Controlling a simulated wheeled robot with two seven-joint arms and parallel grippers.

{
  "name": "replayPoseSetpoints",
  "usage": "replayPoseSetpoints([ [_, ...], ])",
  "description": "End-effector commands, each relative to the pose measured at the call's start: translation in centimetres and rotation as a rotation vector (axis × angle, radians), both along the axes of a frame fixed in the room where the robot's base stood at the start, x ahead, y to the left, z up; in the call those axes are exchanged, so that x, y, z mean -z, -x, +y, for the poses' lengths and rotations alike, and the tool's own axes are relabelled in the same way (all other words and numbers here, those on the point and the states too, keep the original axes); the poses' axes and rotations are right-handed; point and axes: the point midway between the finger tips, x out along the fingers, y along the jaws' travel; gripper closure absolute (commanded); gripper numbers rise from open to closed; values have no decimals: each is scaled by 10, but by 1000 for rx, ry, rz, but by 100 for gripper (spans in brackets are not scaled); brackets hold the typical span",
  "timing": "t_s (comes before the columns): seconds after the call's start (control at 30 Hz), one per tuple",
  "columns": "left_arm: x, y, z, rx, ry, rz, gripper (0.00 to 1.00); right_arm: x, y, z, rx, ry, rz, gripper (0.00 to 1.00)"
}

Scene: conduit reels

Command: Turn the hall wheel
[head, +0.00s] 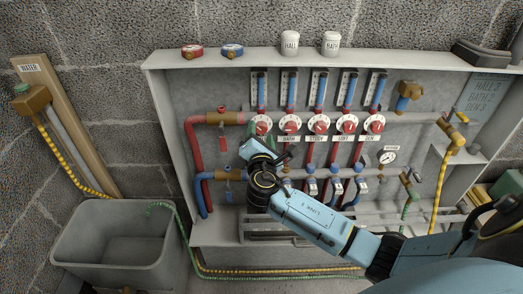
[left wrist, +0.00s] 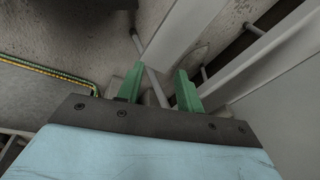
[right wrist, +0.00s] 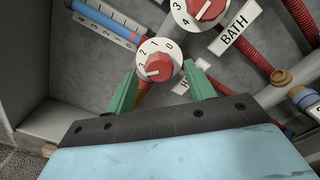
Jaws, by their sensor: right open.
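The hall wheel, a red knob on a white numbered dial, is the leftmost of the row in the head view (head: 262,123). In the right wrist view the wheel (right wrist: 158,66) lies between and just beyond my fingertips; its pale mark points lower left, near the 3. Its label (right wrist: 183,84) is mostly hidden by a finger. My right gripper (right wrist: 162,72) is open and empty, with a green finger on either side of the dial's lower edge. I cannot tell whether it touches. My left gripper (left wrist: 158,84) is open and empty in its own view.
The BATH wheel (right wrist: 202,10) is close at the upper right, with its label (right wrist: 236,25) beside it. A blue flow tube (right wrist: 108,22) is at the upper left. Red and blue pipes (head: 195,150) run left of the wheels. A grey tub (head: 115,245) stands lower left.

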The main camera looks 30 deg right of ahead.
Motion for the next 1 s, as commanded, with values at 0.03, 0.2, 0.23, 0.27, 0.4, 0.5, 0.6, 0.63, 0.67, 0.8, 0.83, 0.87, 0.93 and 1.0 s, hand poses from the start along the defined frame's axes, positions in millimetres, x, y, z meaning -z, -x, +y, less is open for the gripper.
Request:
replayPoseSetpoints([
  [0.03,5,7,1,2,-2,12,64,-1,9,6,-1,-1,2,46],
  [0.2,19,23,3,7,-1,27,64,-1,42,26,-4,-3,4,46],
  [0.23,22,26,4,9,-1,30,64,0,48,30,-4,-3,4,46],
  [0.27,24,28,4,10,0,32,64,0,54,33,-2,-3,4,46],
  [0.4,32,39,5,15,0,41,64,0,78,47,-1,-3,3,46],
  [0.5,36,44,6,16,0,44,64,0,90,55,-1,-1,2,46],
  [0.6,38,47,6,18,1,45,64,0,97,60,-1,-2,1,46],
  [0.63,38,47,6,17,1,46,64,0,98,60,-1,-1,0,46],
  [0.67,39,48,6,17,1,46,64,0,100,61,-1,-1,0,46],
  [0.8,39,49,6,17,0,47,64,0,101,62,0,-2,1,46],
  [0.83,39,49,6,17,0,47,64,0,101,62,0,-1,1,46],
  [0.87,39,49,6,17,0,47,64,0,101,62,0,-1,1,46],
  [0.93,39,49,6,17,0,47,64,0,101,62,0,-1,1,46],
  [1.0,40,49,7,17,0,47,64,0,101,62,0,-1,1,46],
])
